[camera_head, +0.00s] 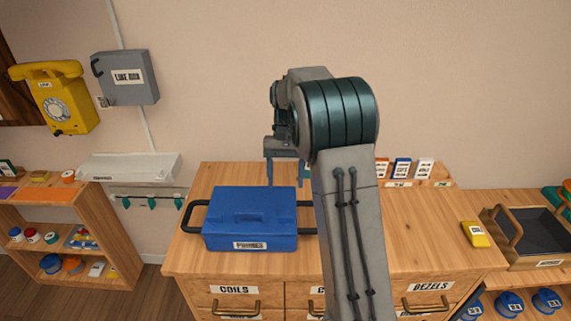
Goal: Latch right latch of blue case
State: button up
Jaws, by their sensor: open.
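The blue case (230,207) sits with its lid down on the wooden cabinet top, left of centre. It has a label on its front, a black side handle (187,217) at the left, and another at the right partly hidden by my arm. I cannot make out either latch; the right end of the case is close to my arm. My gripper (285,179) points down, open, with its two fingers apart. In the picture it is at the case's back right edge. I see nothing held; whether it touches the case I cannot tell.
Small cards (402,168) stand in a rack at the back right of the cabinet top (425,215). A yellow item (477,234) lies near the right edge. A dark tray (530,232) stands further right. A yellow phone (58,98) and grey box (126,78) hang on the wall.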

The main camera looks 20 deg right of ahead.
jog(key=shift+v, duration=2.05)
jog(key=shift+s, duration=0.1)
